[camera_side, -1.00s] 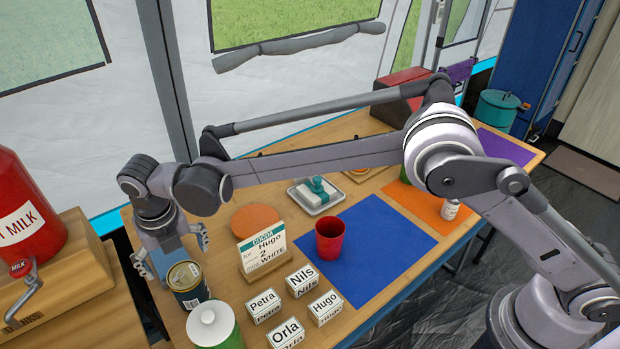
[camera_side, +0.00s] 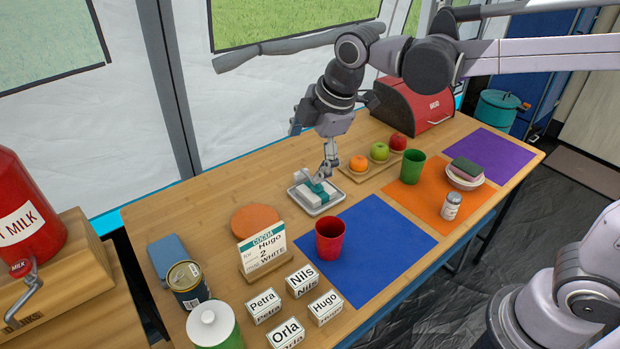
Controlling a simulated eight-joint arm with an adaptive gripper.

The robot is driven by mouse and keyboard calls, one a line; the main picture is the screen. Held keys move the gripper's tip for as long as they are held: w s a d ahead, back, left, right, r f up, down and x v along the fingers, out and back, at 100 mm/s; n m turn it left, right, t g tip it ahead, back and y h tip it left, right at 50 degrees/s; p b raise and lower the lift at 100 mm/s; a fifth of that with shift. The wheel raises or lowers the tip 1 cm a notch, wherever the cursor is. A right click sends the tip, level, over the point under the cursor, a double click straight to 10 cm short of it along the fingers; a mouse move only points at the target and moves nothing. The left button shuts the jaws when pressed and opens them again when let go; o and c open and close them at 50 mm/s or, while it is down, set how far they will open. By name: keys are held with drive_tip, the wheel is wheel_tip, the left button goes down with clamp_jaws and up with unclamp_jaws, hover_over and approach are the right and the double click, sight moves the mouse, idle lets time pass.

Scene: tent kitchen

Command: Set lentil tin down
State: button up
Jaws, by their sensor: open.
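The tin (camera_side: 187,287), dark with a pale lid and a printed label, stands upright at the left of the table; I cannot read whether it says lentil. My gripper (camera_side: 327,168) is far from it, at the back middle of the table. It points down, open, just above or beside a white block with a teal band (camera_side: 309,185) on a small white tray (camera_side: 324,207). Whether a finger touches the block I cannot tell.
A blue block (camera_side: 171,256) lies behind the tin, and a green white-lidded jar (camera_side: 216,326) stands in front. A cocoa card (camera_side: 263,251), name blocks (camera_side: 267,306) and a red cup (camera_side: 329,238) are nearby. A fruit board (camera_side: 360,174) is right of my gripper. The blue mat (camera_side: 372,247) is mostly clear.

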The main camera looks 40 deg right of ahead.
drive_tip(key=s+d+f+m+t+h, duration=0.1)
drive_tip(key=s+d+f+m, duration=0.3)
drive_tip(key=s+d+m, duration=1)
drive_tip(key=shift+s+f+m+t, duration=0.3)
drive_tip(key=shift+f+m+t, duration=0.1)
drive_tip(key=shift+m+t, duration=0.6)
